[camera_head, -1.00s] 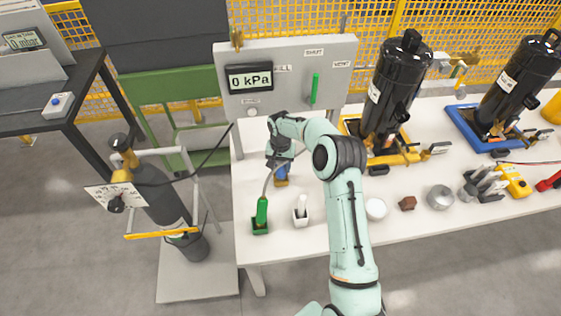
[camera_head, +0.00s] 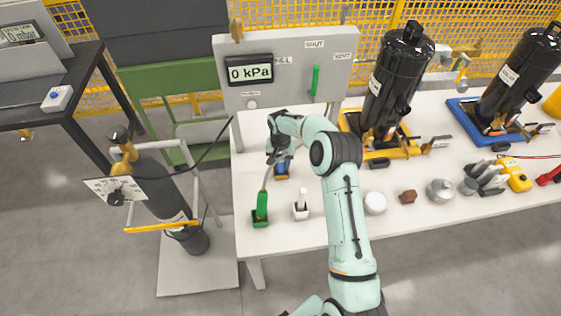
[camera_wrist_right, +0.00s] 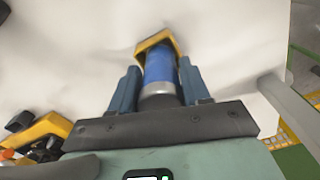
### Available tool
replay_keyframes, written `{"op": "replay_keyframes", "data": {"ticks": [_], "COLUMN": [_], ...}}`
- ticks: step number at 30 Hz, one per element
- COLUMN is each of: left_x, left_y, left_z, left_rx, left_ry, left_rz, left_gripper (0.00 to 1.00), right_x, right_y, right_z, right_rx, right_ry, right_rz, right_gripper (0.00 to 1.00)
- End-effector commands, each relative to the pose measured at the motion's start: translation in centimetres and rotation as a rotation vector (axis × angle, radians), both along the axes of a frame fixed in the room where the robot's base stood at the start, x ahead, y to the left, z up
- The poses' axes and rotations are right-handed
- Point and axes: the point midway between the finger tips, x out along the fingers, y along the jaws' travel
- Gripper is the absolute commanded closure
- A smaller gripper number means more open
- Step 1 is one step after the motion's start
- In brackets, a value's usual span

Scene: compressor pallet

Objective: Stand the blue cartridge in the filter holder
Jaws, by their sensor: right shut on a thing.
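The blue cartridge (camera_wrist_right: 160,68) stands between the two fingers of my right gripper (camera_wrist_right: 161,76) in the right wrist view, with its grey end toward the palm. In the head view my right gripper (camera_head: 279,152) points down at the table and is shut on the cartridge (camera_head: 281,168). The yellow filter holder (camera_wrist_right: 155,40) surrounds the cartridge's far end in the right wrist view. In the head view the holder (camera_head: 281,177) sits on the table right under the cartridge. I cannot tell whether the cartridge is fully seated. My left gripper is out of view.
A green-handled tool in a green stand (camera_head: 261,210) and a white pot (camera_head: 300,209) stand in front of the holder. A gauge panel (camera_head: 290,75) rises behind. A black compressor on a yellow base (camera_head: 395,85) stands right of my arm.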

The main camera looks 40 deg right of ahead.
Motion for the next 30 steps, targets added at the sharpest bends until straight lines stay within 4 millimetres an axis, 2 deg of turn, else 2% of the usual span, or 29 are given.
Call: {"op": "replay_keyframes", "data": {"ticks": [15,16,18,26,30], "left_x": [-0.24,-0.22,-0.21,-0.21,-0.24], "left_y": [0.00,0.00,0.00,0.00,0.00], "left_z": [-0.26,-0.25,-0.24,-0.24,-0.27], "left_rx": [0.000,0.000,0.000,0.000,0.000], "left_ry": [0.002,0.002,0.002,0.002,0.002], "left_rz": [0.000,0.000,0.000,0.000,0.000], "left_gripper": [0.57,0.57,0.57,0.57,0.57], "right_x": [0.02,0.04,0.04,-0.01,0.05], "right_y": [0.01,0.01,0.01,0.01,-0.02], "right_z": [-1.07,-1.04,-1.02,-1.04,-0.31], "right_rx": [-0.001,-0.001,-0.001,0.000,-0.001], "right_ry": [-0.001,-0.001,-0.001,0.000,-0.001], "right_rz": [0.001,0.001,0.001,0.000,0.001], "right_gripper": [0.88,0.47,0.24,0.24,0.24]}}
